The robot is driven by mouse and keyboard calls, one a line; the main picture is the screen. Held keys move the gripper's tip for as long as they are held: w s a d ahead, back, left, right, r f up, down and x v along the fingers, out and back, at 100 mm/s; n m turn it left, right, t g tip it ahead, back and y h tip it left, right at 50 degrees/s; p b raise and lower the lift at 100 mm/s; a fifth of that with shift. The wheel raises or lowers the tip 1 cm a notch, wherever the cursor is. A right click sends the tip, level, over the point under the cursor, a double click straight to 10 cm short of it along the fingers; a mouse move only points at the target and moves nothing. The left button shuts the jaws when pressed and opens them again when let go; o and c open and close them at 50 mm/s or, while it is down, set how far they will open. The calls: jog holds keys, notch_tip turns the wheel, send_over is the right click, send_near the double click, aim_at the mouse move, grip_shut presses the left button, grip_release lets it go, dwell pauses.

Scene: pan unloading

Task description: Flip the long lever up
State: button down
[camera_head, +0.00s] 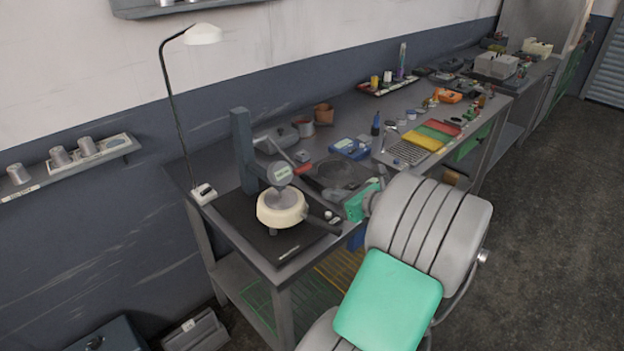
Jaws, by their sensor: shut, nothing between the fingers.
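A bench machine with a blue-grey upright column (243,150) stands at the near left end of the workbench. A cream round pan-like part (282,210) sits under the head, above a black base plate (262,240). My gripper (341,217), with green parts behind it, is at the right of the base plate, below and right of the red end and apart from it. Its fingers are small and dark here; they look shut and empty.
A desk lamp (204,34) stands at the bench's left corner. My grey arm covers the bench's front edge.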

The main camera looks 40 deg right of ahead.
jog(key=x, duration=0.9)
jog(key=shift+w+a+f+p, duration=0.1)
jog(key=shift+w+f+p, duration=0.05)
jog(key=shift+w+p, duration=0.15)
jog(key=shift+w+r+p, duration=0.1)
jog(key=shift+r+p, duration=0.45)
jog(key=shift+r, duration=1.4)
jog(key=shift+r, duration=0.1)
